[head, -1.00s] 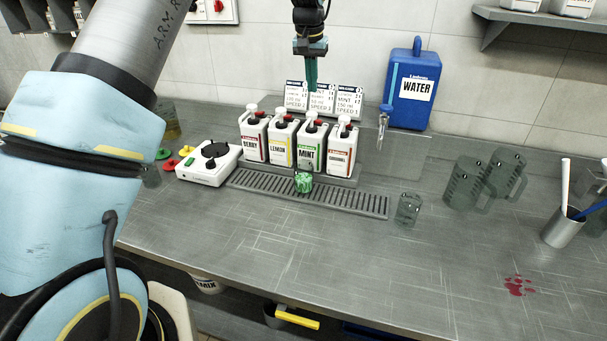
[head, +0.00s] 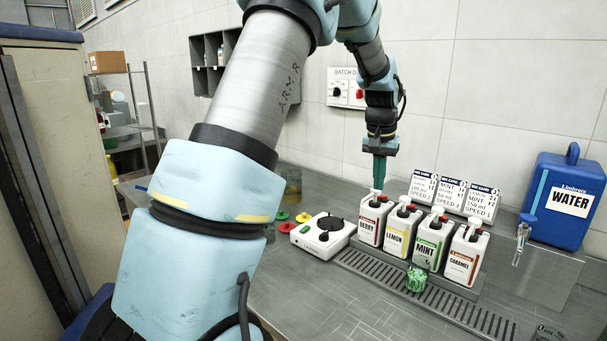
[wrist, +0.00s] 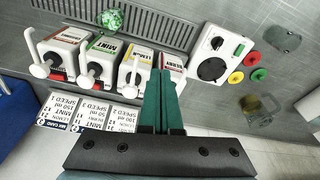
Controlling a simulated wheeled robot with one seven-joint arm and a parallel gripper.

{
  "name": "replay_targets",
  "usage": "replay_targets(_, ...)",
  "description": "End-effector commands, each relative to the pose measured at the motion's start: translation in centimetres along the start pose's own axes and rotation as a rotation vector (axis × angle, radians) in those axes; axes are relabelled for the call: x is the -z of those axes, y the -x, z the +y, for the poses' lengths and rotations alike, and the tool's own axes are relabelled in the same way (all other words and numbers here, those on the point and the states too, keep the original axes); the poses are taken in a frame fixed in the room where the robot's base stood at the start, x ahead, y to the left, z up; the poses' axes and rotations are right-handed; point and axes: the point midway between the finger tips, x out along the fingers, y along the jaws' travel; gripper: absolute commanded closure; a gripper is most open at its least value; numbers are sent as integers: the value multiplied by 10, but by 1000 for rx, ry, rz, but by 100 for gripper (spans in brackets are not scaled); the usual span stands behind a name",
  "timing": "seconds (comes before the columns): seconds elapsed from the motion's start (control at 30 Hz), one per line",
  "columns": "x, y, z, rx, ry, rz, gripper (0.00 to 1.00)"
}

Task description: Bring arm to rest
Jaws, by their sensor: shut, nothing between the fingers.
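My gripper (head: 379,184) points straight down with its teal fingers together and nothing between them. In the head view it shows over the back of the berry bottle (head: 371,222), at the left end of the bottle row. In the wrist view the closed fingers (wrist: 166,80) cover part of the berry bottle; I cannot tell the exact gap. My arm (head: 262,70) reaches up and across from the lower left, bent at the elbow.
The lemon (head: 399,235), mint (head: 428,248) and caramel (head: 462,260) bottles stand behind a drip grate (head: 450,300) with a green cup (head: 416,280) on it. A white mixer base (head: 322,235) stands left. Cards (head: 452,190) and a blue water tank (head: 566,195) are behind and right.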

Motion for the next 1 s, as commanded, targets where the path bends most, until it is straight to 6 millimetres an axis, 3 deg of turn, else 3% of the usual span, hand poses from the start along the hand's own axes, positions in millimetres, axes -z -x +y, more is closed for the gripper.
replay_targets(0.03,-29,-2,-29,8,50,-5,100)
replay_targets(0.2,-131,-8,-96,33,200,-17,100)
replay_targets(0.3,-195,-12,-120,46,283,-24,100)
replay_targets(0.4,-251,-16,-131,56,351,-31,100)
replay_targets(0.5,-290,-20,-134,63,399,-35,100)
replay_targets(0.6,-313,-22,-134,67,426,-38,100)
replay_targets(0.7,-322,-22,-134,68,435,-39,100)
replay_targets(1.0,-322,-22,-134,68,435,-41,100)
